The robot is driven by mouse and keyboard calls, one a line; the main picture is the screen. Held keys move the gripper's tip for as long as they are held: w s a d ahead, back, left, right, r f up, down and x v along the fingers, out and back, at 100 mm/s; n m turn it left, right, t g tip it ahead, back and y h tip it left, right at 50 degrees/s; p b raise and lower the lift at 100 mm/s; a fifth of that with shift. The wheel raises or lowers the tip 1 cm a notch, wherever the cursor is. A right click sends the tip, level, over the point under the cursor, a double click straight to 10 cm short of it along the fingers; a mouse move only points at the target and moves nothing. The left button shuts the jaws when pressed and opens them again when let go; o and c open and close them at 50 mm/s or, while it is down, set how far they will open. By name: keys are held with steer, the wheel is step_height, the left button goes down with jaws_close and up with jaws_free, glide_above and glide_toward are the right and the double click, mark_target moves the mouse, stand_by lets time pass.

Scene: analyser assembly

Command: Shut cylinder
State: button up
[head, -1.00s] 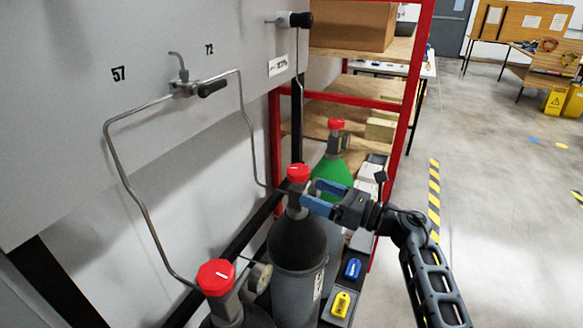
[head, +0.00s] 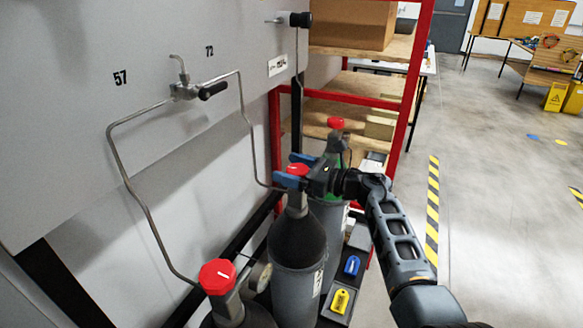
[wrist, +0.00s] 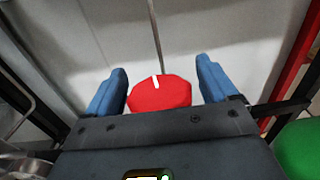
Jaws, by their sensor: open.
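A dark grey cylinder (head: 297,245) stands upright by the wall panel, with a red valve knob (head: 298,169) on top bearing a white mark. My gripper (head: 283,167) is at this knob, its blue fingers open on either side of it. A second cylinder with a red knob (head: 217,277) stands at the front left. A green-topped cylinder with a red knob (head: 335,123) stands behind, partly hidden by my gripper.
A bent metal pipe (head: 128,187) and a black-handled valve (head: 213,90) are on the grey panel (head: 60,150). A red-framed shelf (head: 411,90) stands behind.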

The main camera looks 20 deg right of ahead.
steer(key=shift+a, duration=0.1)
steer(key=c, duration=1)
steer(key=shift+o, duration=0.2)
steer(key=shift+f+t+h, duration=0.1)
steer(key=shift+t+h, duration=0.2)
steer(key=shift+h, duration=0.1)
